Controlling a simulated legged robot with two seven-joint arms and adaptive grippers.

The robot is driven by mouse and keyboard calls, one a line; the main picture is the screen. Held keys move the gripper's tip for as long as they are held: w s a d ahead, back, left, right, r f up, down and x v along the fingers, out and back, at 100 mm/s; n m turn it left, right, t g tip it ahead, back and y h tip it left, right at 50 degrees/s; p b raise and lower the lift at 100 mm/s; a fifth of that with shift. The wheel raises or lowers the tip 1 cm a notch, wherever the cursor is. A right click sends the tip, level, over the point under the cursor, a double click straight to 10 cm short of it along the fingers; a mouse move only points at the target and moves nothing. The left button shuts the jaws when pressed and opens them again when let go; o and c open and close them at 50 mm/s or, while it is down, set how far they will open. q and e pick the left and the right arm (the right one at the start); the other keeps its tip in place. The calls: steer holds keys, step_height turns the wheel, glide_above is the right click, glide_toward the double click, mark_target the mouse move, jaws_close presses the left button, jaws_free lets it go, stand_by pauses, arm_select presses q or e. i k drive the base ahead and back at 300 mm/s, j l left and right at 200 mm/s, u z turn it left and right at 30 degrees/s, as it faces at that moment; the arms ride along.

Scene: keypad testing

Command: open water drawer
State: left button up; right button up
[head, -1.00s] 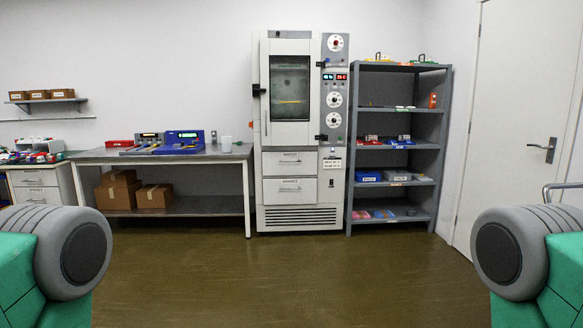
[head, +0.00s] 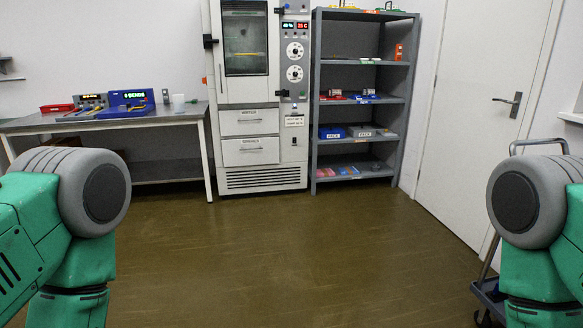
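The water drawer (head: 248,122) is the upper of two white drawers in the lower part of the tall white cabinet (head: 264,180). Its label looks like "WATER" but is small. It appears closed, flush with the front, with a thin handle across it. The second drawer (head: 250,152) below it also appears closed. Only green and grey links of my two arms show at the left and right edges. Both grippers are out of view, and the cabinet stands well away across the floor.
A grey shelf unit (head: 312,100) stands right of the cabinet. A workbench (head: 150,118) with blue and red devices is on the left. A trolley (head: 487,292) is at the right edge, near a white door (head: 484,95). The brown floor (head: 300,250) ahead is clear.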

mark_target(232, 123)
steer(key=i, duration=2)
